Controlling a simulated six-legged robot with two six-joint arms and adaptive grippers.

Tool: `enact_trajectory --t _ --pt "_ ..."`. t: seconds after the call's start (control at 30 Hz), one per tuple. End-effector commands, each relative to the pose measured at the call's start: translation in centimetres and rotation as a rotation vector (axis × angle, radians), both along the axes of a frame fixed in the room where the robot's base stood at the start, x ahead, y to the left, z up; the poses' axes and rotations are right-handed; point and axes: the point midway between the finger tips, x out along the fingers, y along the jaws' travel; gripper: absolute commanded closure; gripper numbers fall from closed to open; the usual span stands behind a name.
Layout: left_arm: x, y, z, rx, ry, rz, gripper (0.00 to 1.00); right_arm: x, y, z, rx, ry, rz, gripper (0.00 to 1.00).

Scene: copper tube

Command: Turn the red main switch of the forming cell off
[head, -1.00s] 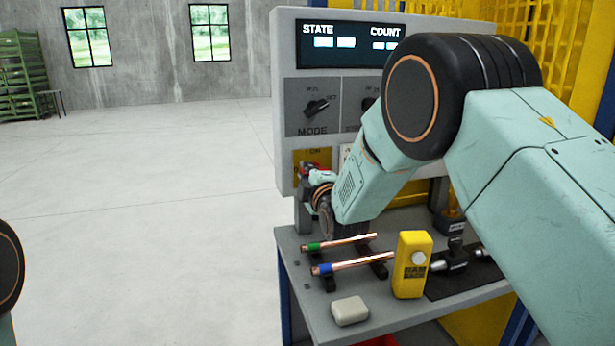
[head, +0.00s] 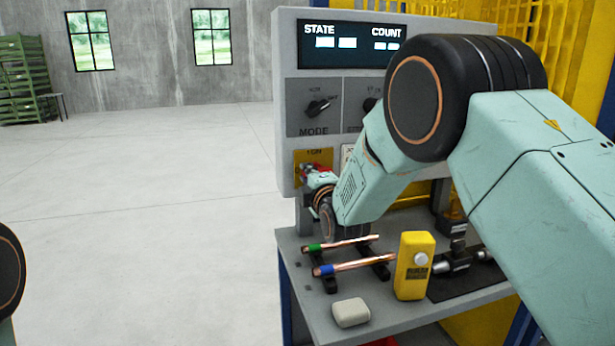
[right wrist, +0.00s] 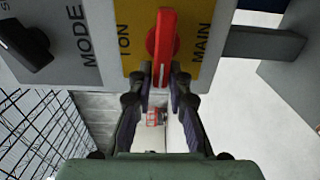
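The red main switch (right wrist: 163,42) sits on a yellow plate (right wrist: 205,42) marked I ON and MAIN. Its handle lies sideways, across the panel, with the white-marked end between the fingertips of my right gripper (right wrist: 162,75). The two fingers hug the handle from both sides. In the head view the switch (head: 322,168) is partly covered by my right gripper (head: 314,176), which is at the panel's lower left. The OFF marking is not visible. My left gripper is out of view; only a dark joint of that arm shows at the left edge.
The grey panel (head: 285,110) carries a STATE/COUNT display (head: 350,47) and a MODE knob (head: 318,107). Below, the bench (head: 320,310) holds two copper tubes (head: 348,243) (head: 362,264), a yellow box (head: 413,265) and a pale block (head: 350,312).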

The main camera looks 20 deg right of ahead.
Motion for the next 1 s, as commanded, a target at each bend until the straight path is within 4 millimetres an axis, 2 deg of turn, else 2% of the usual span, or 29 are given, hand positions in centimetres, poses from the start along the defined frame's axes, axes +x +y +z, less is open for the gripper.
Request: enact_trajectory --t 0.03,0.23,0.6,0.77,1.0 --pt "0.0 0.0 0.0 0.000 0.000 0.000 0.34 0.2 -0.2 0.7 0.002 -0.014 -0.004 0.79" --pt "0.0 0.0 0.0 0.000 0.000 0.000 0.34 0.1 -0.1 0.3 0.002 -0.006 -0.001 0.62" --pt "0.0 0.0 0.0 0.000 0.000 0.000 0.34 -0.3 0.0 0.0 0.001 0.000 0.001 0.62" --pt "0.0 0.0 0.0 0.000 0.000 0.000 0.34 -1.9 0.0 0.0 0.000 0.002 0.001 0.62" --pt "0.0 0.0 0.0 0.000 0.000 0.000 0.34 -5.5 -0.2 0.1 0.000 0.000 0.000 0.62"
